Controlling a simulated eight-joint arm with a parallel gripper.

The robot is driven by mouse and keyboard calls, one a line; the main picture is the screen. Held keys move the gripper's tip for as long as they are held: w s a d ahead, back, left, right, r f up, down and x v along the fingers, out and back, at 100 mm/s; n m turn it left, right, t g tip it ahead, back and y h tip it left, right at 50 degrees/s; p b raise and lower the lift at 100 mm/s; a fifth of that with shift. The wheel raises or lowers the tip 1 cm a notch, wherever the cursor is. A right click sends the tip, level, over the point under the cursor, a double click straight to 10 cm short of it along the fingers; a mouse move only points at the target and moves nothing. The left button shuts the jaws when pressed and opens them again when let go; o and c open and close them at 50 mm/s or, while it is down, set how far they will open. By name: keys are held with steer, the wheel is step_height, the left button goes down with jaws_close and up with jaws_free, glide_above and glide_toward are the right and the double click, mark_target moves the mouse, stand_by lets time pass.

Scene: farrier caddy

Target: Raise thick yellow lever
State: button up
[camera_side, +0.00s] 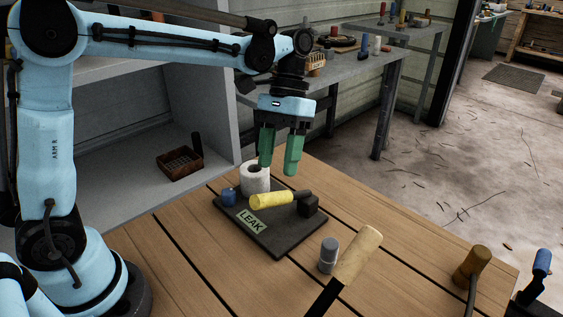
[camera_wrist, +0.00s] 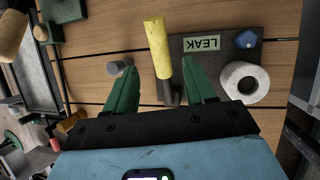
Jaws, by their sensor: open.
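The thick yellow lever (camera_side: 272,200) lies low and nearly flat over a dark board (camera_side: 282,243) marked LEAK. Its dark shaft runs to a black block (camera_side: 308,206) at the board's right side. In the wrist view the yellow handle (camera_wrist: 157,48) points up the picture, beside the LEAK label (camera_wrist: 201,44). My gripper (camera_side: 277,173) is open and empty, pointing down above the lever without visible contact. In the wrist view its green fingers (camera_wrist: 160,67) stand either side of the lever's line.
A white hollow cylinder (camera_side: 255,180) and a blue knob (camera_side: 229,196) sit on the board near the lever. A grey cylinder (camera_side: 328,255), a wooden-handled tool (camera_side: 357,256) and a brown mallet (camera_side: 472,264) are on the wooden table. A grey shelf (camera_side: 205,100) stands behind.

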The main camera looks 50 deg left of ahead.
steer(key=shift+v, duration=2.9)
steer(key=m+t+y, duration=0.2)
steer(key=t+y, duration=0.2)
steer(key=t, duration=0.1)
glide_toward(266, 195)
steer(key=f, duration=0.3)
steer(key=a+f, duration=0.1)
steer(key=f, duration=0.7)
steer(key=shift+w+a, duration=0.15)
steer(key=shift+a, duration=0.2)
jaws_close()
